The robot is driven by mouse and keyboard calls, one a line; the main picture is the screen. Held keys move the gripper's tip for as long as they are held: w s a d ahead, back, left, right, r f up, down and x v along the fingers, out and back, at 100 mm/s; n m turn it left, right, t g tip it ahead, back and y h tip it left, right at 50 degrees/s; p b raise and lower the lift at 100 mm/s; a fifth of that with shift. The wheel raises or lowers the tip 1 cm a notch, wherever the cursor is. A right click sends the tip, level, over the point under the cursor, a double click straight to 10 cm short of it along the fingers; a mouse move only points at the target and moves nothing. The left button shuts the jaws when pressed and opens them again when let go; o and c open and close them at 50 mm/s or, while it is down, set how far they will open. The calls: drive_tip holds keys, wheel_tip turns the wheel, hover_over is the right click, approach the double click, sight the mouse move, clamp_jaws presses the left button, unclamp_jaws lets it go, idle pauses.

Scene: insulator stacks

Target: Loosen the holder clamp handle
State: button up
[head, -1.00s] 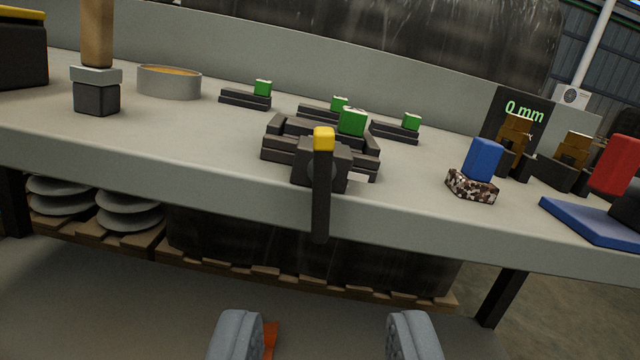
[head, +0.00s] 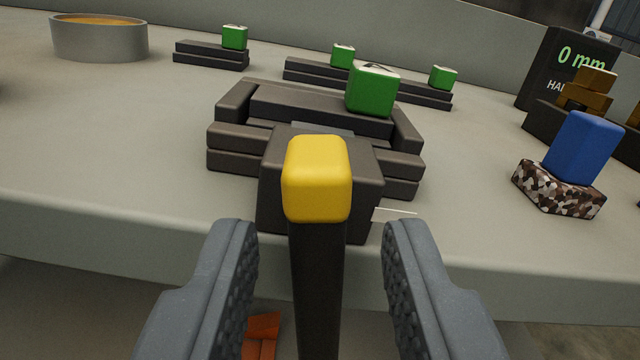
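The holder clamp (head: 240,140) is a dark grey block assembly on the grey bench, in the middle of the head view, with a green block (head: 371,92) on its top. Its handle (head: 318,270) is a dark bar hanging down in front of the clamp, with a yellow cap (head: 316,178) at its top end. My gripper (head: 318,255) is open. One finger is on each side of the handle, with a visible gap on both sides. The fingers do not appear to touch the handle. The handle's lower end is out of the picture.
The bench's front edge (head: 110,235) runs behind the fingers. At right are a blue block on a speckled base (head: 558,190) and a dark display reading 0 mm (head: 575,62). Smaller dark holders with green blocks (head: 212,55) and a round grey dish (head: 98,42) stand farther back.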

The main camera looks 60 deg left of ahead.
drive_tip(key=shift+w+a, duration=0.15)
drive_tip(key=shift+a, duration=0.3)
clamp_jaws()
drive_tip(key=shift+r+p, duration=0.2)
drive_tip(key=shift+p, duration=0.7)
drive_tip(key=shift+m+p, duration=0.5)
drive_tip(key=shift+p, duration=0.45)
drive_tip(key=shift+f, duration=0.15)
unclamp_jaws()
